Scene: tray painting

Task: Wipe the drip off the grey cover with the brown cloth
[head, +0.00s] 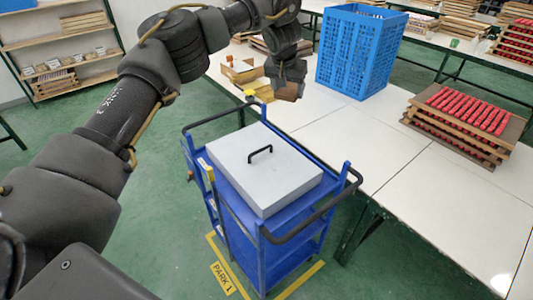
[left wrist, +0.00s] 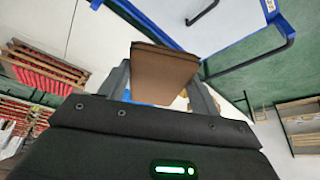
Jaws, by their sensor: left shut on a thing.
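The grey cover (head: 235,158) lies flat on the blue trolley (head: 247,235), with a black handle (head: 260,153) in its middle. I cannot make out a drip on it. My left gripper (head: 288,80) is above the table edge, beyond the cover's far side and apart from it. It is shut on the brown cloth (head: 291,93), which hangs below the fingers. In the left wrist view the folded cloth (left wrist: 163,68) sits between the two fingers, and part of the cover (left wrist: 222,28) shows behind. My right gripper is not in view.
Black rails (head: 318,215) and blue corner posts stand around the trolley top. White tables (head: 375,150) adjoin it on the right, with a blue crate (head: 358,50) and stacked trays of red pieces (head: 465,115). Yellow-brown pieces (head: 240,72) lie near the gripper.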

